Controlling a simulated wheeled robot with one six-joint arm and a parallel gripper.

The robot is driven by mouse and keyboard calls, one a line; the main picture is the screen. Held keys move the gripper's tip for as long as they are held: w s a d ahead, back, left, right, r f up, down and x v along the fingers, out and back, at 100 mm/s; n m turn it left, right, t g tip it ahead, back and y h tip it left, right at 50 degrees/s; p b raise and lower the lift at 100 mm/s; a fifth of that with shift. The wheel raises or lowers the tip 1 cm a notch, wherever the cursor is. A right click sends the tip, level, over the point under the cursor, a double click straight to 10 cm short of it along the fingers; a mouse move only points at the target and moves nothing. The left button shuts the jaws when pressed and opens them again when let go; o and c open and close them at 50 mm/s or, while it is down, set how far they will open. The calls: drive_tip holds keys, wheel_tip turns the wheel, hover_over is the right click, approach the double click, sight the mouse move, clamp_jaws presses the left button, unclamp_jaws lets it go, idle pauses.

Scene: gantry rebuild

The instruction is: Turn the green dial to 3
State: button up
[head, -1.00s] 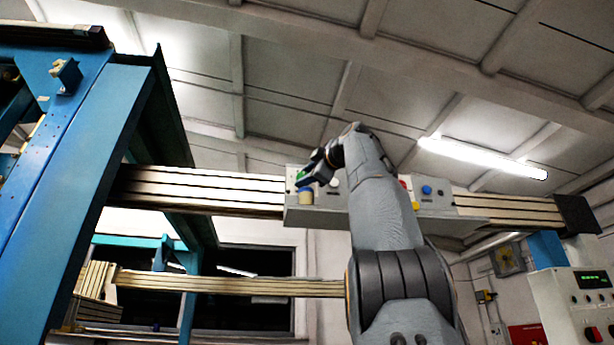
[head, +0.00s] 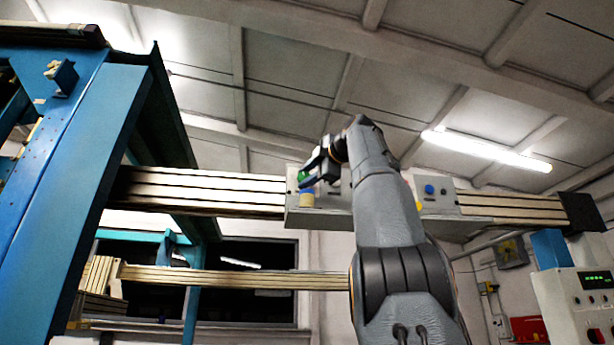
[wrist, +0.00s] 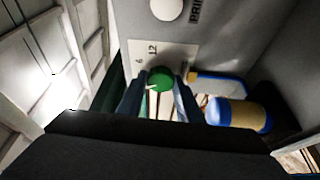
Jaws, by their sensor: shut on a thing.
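The green dial (wrist: 160,80) sits on a pale scale plate (wrist: 150,52) in the wrist view, with a light pointer mark on its face. The numbers 12 and 6 show on the plate; other numbers are hidden or out of view. My gripper (wrist: 158,92) is shut on the dial, one dark blue finger at each side. In the head view, the dial (head: 303,176) is a small green patch at the left end of the grey panel, and my gripper (head: 312,172) reaches it from the right.
A white round knob (wrist: 167,8) is on the panel above. A blue button (head: 429,189) sits on the panel further right. A blue gantry post (head: 75,190) stands at left.

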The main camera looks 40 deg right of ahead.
drive_tip(key=o, duration=1)
drive_tip(key=shift+o, duration=0.2)
drive_tip(key=s+a+b, duration=0.1)
drive_tip(key=s+b, duration=0.2)
drive_tip(key=s, duration=0.4)
drive_tip(key=shift+s+f, duration=0.15)
drive_tip(key=shift+s, duration=0.2)
drive_tip(key=shift+a, duration=0.1)
